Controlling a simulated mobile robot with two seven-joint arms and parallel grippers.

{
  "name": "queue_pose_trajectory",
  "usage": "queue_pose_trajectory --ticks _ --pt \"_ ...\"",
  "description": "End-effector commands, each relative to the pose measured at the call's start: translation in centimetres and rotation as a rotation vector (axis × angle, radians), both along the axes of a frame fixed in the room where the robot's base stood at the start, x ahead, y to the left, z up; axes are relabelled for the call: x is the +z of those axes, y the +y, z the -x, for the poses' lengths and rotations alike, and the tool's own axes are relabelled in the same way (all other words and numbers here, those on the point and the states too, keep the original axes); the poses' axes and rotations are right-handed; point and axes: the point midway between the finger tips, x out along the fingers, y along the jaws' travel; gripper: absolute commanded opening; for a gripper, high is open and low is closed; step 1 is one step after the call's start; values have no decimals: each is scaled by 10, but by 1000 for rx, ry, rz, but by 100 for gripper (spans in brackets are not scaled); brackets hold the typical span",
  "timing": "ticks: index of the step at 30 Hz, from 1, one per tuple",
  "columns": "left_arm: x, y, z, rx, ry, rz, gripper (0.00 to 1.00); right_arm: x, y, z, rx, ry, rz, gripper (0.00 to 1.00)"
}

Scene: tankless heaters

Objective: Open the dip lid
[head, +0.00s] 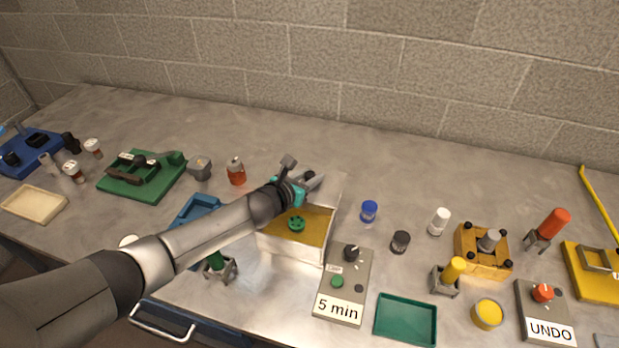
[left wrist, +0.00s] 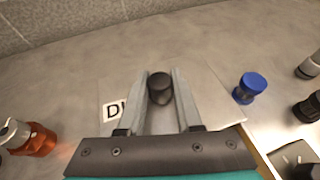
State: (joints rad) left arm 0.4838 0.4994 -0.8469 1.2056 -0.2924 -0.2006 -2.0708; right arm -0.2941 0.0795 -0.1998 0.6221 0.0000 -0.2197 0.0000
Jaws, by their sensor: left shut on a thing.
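The dip box (head: 292,247) stands mid-table with pale walls, an ochre interior and a green round part (head: 297,223) inside. Its front part is uncovered. The grey dip lid (head: 331,186) is at the box's back side; I cannot tell whether it is tilted or slid back. In the left wrist view the lid (left wrist: 215,107) shows a partly hidden label starting "DI" and a black knob (left wrist: 160,88). My left gripper (head: 310,180) is shut on this knob, which also shows between the fingers in the wrist view (left wrist: 161,100). My right gripper is not in view.
A "5 min" control box (head: 339,308) stands right of the dip box, with a blue-capped jar (head: 369,211) behind it. A green tray (head: 406,320) lies at the front. An orange bottle (head: 236,171) stands left of my gripper. The table behind the lid is clear up to the wall.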

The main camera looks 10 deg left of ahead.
Motion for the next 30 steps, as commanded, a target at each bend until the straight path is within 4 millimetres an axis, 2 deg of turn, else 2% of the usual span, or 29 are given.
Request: queue_pose_trajectory --ticks 2,3,10,22,30 --pt "-1 0 1 1 3 1 0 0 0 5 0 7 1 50" --pt "-1 0 1 1 3 1 36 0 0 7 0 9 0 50" --pt "-1 0 1 0 1 1 62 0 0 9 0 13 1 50" --pt "2 2 5 1 1 -1 64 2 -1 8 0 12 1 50" --pt "14 11 34 0 2 -1 64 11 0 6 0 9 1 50"
